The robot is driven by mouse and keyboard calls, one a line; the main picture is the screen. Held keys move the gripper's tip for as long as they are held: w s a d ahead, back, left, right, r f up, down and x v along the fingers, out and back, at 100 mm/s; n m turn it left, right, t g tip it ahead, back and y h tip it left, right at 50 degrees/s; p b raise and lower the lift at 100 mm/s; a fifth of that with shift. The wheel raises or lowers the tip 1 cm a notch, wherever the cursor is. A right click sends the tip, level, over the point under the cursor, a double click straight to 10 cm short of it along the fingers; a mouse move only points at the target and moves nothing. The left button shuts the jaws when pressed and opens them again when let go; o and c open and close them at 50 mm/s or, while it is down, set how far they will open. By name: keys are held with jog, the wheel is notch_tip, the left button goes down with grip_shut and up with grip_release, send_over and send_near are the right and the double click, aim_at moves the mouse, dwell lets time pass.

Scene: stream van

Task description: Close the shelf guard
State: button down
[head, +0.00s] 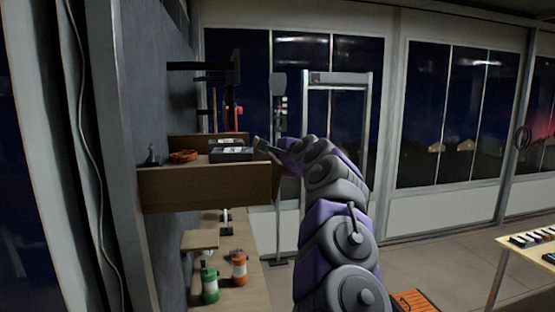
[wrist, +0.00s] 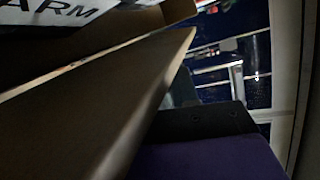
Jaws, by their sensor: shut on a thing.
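A wooden shelf (head: 205,188) with raised brown boards sticks out from the grey wall at the left in the head view. My gripper (head: 264,148) is at the upper right edge of the shelf, partly hidden by its own wrist. In the wrist view, a long brown board, the shelf guard (wrist: 100,105), runs diagonally close to the camera. My dark gripper part (wrist: 205,122) lies against its right side, and the gripper is shut on it. The fingertips are hidden behind the board there. The guard's exact angle to the shelf is hard to tell.
On the shelf lie a black box with a white label (head: 231,154) and a red-orange coil (head: 184,156). A grey frame (head: 337,78) stands behind.

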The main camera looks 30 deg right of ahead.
jog(key=shift+a+r+n, duration=0.2)
jog(key=shift+n, duration=0.1)
dwell(0.4)
jog(key=c, duration=0.9)
grip_release()
jog(key=shift+w, duration=0.2)
jog(key=shift+s+f, duration=0.1)
jog(key=shift+s+b, duration=0.4)
jog(key=shift+s, duration=0.15)
jog(key=b+v, duration=0.1)
jog(key=v, duration=0.9)
jog(key=b+v, duration=0.1)
jog(key=v, duration=0.5)
jog(key=shift+a+r+b, duration=0.25)
jog(key=shift+r+b, duration=0.05)
